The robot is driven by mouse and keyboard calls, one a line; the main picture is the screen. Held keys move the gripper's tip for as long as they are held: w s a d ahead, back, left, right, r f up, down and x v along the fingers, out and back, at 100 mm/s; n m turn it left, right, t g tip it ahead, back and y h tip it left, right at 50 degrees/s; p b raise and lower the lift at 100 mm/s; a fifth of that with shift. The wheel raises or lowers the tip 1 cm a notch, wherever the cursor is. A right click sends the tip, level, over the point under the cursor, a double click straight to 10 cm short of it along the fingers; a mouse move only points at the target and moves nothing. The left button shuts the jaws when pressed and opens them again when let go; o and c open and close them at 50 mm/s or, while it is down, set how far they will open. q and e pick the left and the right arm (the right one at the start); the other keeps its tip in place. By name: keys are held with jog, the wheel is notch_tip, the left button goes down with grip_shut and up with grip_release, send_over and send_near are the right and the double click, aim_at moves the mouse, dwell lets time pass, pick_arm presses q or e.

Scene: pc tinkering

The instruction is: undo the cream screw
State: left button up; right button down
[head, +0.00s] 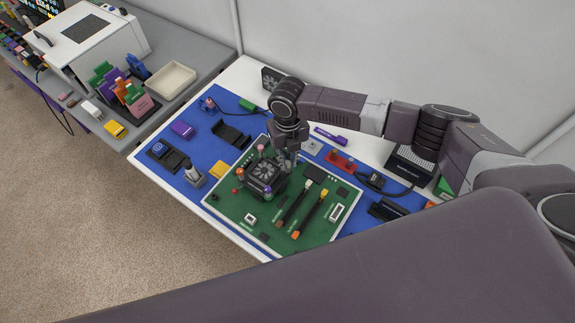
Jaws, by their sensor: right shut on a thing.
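A green circuit board (232,212) lies on the blue mat, with a square dark fan cooler (264,174) on its upper part. My right gripper (286,162) reaches down at the cooler's upper right corner. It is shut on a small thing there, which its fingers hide. This seems to be the cream screw, as no cream knob shows clearly elsewhere. My left gripper is not in view.
My right arm crosses above the table's right side. A grey side table (200,68) carries a white machine (98,40) and a cream tray (172,80).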

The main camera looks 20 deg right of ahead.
aim_at(288, 163)
jog(key=shift+w+d+n, duration=0.1)
jog(key=shift+d+n, duration=0.05)
jog(key=shift+n, duration=0.45)
jog(key=c, duration=2)
grip_release()
jog(key=shift+r, duration=0.15)
notch_tip(288, 163, up, 6)
jog(key=p, duration=0.5)
notch_tip(288, 163, up, 12)
jog(key=shift+f, duration=0.1)
